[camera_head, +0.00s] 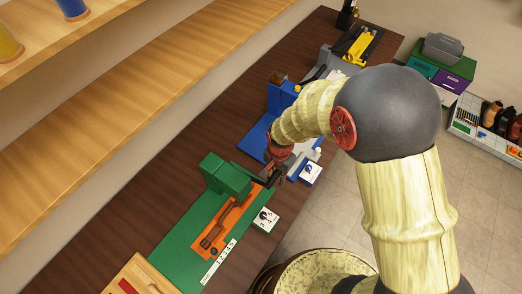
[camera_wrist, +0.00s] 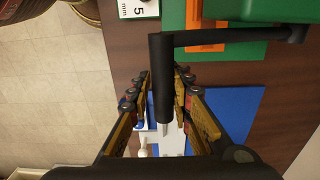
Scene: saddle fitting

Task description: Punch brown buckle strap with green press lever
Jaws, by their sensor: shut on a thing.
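The green press (camera_head: 226,176) stands on a green base (camera_head: 180,243) on the dark wooden bench. Its black lever (camera_wrist: 205,37) reaches out from the green body to a black handle (camera_wrist: 161,75). My gripper (camera_head: 277,174) is at that handle, beside the press. In the wrist view, the fingers (camera_wrist: 162,88) are closed around the handle, one on each side. The brown buckle strap (camera_head: 212,235) lies in an orange holder (camera_head: 232,222) on the green base, in front of the press. The strap's end under the press is hidden.
A white dial card (camera_head: 265,219) sits beside the green base. A blue press (camera_head: 281,98) on a blue base stands farther along the bench, with a yellow-and-black device (camera_head: 357,45) beyond. A wooden box (camera_head: 138,277) is at the near end. Shelves run along the left.

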